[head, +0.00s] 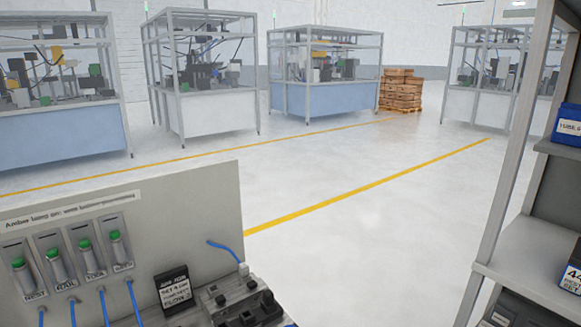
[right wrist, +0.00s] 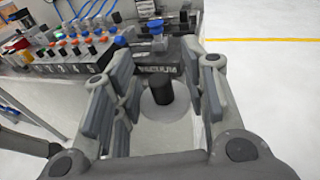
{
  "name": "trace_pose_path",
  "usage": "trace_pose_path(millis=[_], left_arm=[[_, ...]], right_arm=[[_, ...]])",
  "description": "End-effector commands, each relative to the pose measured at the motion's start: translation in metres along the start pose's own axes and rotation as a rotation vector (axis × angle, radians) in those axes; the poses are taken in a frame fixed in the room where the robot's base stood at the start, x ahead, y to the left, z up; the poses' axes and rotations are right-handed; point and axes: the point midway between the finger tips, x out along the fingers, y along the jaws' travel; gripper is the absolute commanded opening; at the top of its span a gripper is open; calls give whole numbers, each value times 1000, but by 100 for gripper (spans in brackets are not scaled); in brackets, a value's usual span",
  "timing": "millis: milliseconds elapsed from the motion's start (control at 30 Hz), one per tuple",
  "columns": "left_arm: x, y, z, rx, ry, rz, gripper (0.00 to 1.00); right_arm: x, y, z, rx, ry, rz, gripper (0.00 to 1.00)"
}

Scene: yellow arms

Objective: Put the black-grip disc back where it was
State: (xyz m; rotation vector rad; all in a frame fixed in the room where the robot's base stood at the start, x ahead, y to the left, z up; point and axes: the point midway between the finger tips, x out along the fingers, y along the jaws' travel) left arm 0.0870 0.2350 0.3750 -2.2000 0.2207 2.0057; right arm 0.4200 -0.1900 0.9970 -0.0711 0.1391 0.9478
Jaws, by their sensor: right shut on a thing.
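In the right wrist view, the black-grip disc (right wrist: 160,92) shows as an upright black cylindrical grip on a round grey disc. The head view shows neither gripper nor the disc. My left gripper is not in view.
A bench with a control panel (right wrist: 75,50) of several coloured knobs lies left of the gripper. In the head view, a grey board (head: 190,215) holds green-capped cylinders, with a black sign (head: 174,290) below. A shelf rack (head: 535,240) stands right. The floor between is clear.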

Motion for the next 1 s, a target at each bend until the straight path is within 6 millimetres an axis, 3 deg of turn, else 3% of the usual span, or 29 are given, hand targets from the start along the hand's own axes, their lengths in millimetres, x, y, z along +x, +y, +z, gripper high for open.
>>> trace_pose_path(millis=[367, 1000], left_arm=[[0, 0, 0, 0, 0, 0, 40], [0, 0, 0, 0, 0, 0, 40]], right_arm=[[3, 2, 3, -4, 0, 20, 21], [58, 45, 53, -66, -3, 417, 21]])
